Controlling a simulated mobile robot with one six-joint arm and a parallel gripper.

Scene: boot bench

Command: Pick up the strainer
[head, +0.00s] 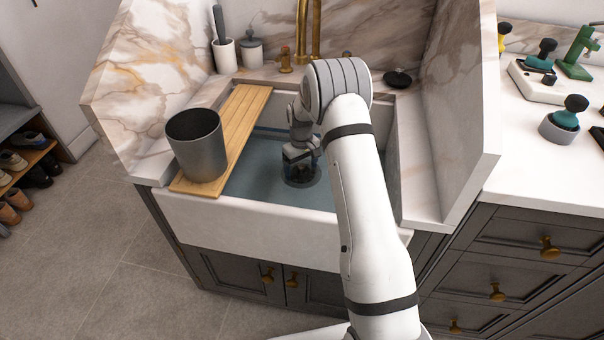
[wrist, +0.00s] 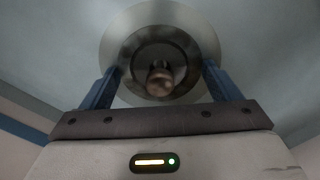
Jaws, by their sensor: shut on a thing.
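The strainer (wrist: 128,50) is a round metal disc with a darker cup and a brown knob in its middle, seen from above in the wrist view. In the head view my gripper (head: 301,160) reaches down into the sink (head: 250,222). The strainer's dark round edge (head: 302,183) shows just below it, low in the basin. My gripper hides most of the strainer there, and I cannot tell whether it touches the basin floor.
A wooden board (head: 245,112) lies across the sink's left side with a dark grey bin (head: 197,146) on it. A brass tap (head: 309,30) stands behind. A small black round thing (head: 397,78) lies on the back ledge. Marble splash walls rise left and right.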

